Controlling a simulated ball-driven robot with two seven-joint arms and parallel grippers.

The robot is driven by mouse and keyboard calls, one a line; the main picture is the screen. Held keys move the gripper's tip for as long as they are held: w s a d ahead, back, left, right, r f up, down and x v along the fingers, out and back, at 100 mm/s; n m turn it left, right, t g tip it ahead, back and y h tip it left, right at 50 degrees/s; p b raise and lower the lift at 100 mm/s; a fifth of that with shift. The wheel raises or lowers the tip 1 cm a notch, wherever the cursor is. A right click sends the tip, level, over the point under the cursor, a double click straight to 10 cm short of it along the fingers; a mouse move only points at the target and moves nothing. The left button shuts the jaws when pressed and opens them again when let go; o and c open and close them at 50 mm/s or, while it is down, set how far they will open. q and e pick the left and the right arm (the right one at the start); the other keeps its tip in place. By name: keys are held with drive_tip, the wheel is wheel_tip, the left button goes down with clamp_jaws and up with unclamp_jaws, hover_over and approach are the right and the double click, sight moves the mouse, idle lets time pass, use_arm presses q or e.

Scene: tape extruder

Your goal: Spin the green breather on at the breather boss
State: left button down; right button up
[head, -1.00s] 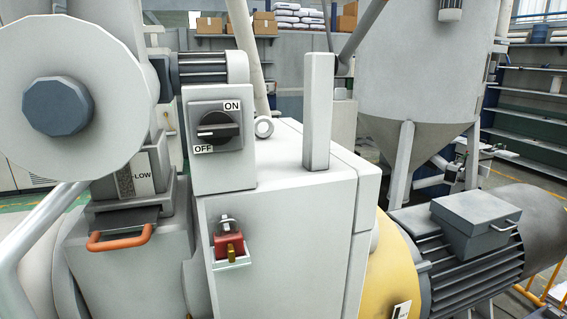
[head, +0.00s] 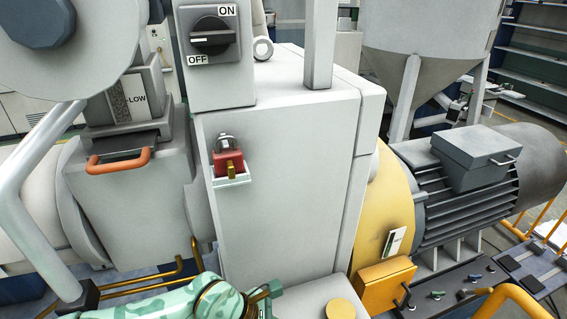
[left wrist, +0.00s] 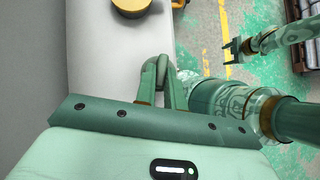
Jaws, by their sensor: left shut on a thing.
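My left gripper (left wrist: 163,92) is shut on a small green piece, taken as the green breather (left wrist: 162,68), which shows between its fingertips in the left wrist view. In the head view my left gripper (head: 265,292) is at the bottom, in front of the grey housing. The breather is hard to tell from the fingers there. I cannot make out the breather boss in either view. My right gripper (left wrist: 234,49) shows small at the upper right of the left wrist view, open and empty, away from the machine.
A yellow round cap (head: 340,308) sits on a grey ledge right of my left gripper. An orange box (head: 384,286), a yellow guard (head: 385,215) and a grey motor (head: 465,200) stand farther right. Thin yellow pipes (head: 150,277) run at the lower left.

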use_arm(q)
drive_tip(key=shift+w+f+m+g+b, duration=0.1)
drive_tip(key=shift+m+g+b, duration=0.55)
drive_tip(key=shift+b, duration=0.6)
drive_tip(key=shift+w+f+m+g+b, duration=0.1)
drive_tip(key=shift+m+g+b, duration=0.25)
drive_tip(key=shift+m+b, duration=0.7)
drive_tip(key=shift+r+b, duration=0.1)
drive_tip(key=shift+b, duration=0.25)
use_arm(e)
drive_tip(key=f, duration=0.4)
drive_tip(key=s+f, duration=0.1)
drive_tip(key=shift+f, duration=0.4)
